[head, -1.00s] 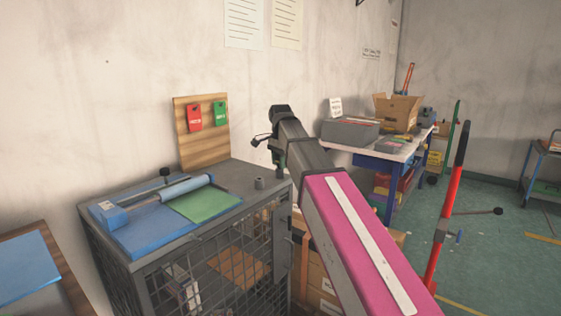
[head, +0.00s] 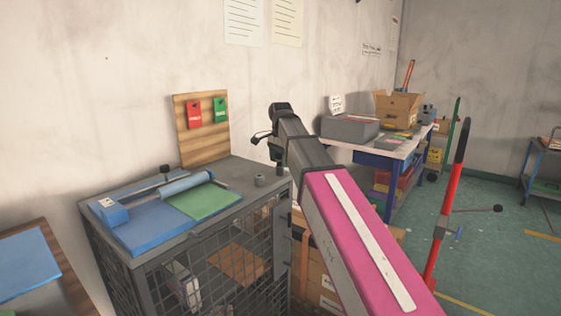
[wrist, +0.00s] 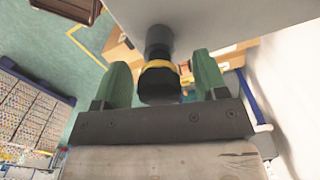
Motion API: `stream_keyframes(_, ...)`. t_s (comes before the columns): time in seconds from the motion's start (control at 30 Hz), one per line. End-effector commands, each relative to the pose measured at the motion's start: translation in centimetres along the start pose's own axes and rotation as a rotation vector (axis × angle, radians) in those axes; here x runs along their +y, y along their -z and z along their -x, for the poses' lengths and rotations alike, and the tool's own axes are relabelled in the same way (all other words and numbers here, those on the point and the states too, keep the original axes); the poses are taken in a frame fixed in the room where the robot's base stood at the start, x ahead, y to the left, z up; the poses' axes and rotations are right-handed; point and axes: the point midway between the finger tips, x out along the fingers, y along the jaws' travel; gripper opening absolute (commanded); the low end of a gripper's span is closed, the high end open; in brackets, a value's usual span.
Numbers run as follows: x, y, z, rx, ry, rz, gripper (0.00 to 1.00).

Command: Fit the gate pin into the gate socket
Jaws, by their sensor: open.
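What looks like the gate pin, with a black head and a yellow band (wrist: 158,82), shows between my fingers in the wrist view. A grey cylinder (wrist: 158,42) lies beyond it, against a grey surface. I cannot tell whether this cylinder is the socket or part of the pin, nor how deep anything sits. My gripper (wrist: 158,80) is open, with one green finger on each side of the head and gaps visible. In the head view my gripper (head: 277,156) is over the cabinet's right corner.
The grey mesh cabinet (head: 227,172) carries a blue and green board with a roller (head: 185,183). A wooden board with red and green tags (head: 202,150) stands behind. A workbench with boxes (head: 402,148) and a red post (head: 448,215) are to the right.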

Motion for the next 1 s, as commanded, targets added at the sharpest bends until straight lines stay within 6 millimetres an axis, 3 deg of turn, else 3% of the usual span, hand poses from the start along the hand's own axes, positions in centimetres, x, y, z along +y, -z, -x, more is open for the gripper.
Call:
stream_keyframes(0.6,-0.1,0.0,9.3,0.000,0.001,0.000,0.66)
stream_keyframes(1.0,0.0,0.0,10.4,0.000,0.000,0.000,0.66)
